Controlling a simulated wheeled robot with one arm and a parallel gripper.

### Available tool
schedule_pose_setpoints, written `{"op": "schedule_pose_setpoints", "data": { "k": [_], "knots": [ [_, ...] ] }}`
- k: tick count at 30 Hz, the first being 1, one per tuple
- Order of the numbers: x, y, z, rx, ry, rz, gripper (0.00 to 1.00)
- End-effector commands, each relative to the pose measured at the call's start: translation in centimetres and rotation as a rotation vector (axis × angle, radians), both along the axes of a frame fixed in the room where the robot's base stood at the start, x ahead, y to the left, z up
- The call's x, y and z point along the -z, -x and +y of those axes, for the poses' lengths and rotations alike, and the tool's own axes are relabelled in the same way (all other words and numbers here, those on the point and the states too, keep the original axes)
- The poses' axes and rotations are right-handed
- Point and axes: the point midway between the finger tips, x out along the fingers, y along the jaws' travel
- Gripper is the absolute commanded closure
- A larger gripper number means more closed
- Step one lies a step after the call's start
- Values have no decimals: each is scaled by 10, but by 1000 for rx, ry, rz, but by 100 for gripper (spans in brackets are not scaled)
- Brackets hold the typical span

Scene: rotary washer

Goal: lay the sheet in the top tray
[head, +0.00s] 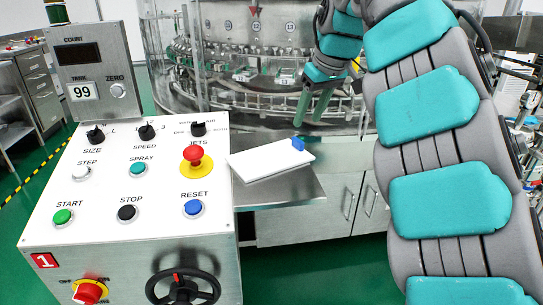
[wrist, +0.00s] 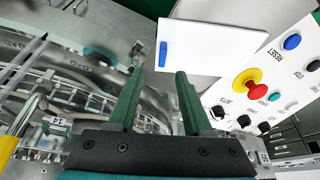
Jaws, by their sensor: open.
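A white flat sheet (head: 268,162) with a blue tab (head: 297,143) on its far right corner lies on a steel ledge beside the control panel. In the wrist view the sheet (wrist: 218,48) and its blue tab (wrist: 163,53) show just beyond my fingertips. My gripper (head: 314,108) is open and empty, its green fingers pointing down above and behind the sheet in the head view. The open fingers (wrist: 159,80) also show in the wrist view, with nothing between them. I cannot make out for sure which part is the top tray.
A white control panel (head: 125,185) with knobs, buttons and a red stop button stands left of the sheet. The steel ledge (head: 285,190) has bare room in front of the sheet. Behind is the glass-walled rotary washer (head: 240,60) with tubing and small labelled parts.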

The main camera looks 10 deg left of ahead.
Motion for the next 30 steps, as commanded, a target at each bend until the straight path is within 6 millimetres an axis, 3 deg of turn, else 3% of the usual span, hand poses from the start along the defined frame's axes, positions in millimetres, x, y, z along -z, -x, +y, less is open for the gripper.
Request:
{"op": "schedule_pose_setpoints", "data": {
  "k": [11,21,30],
  "knots": [
    [24,-6,8,-2,-2,-4,50],
    [60,-15,18,-3,-3,-2,50],
    [64,-17,18,-1,-3,-6,50]
  ]
}}
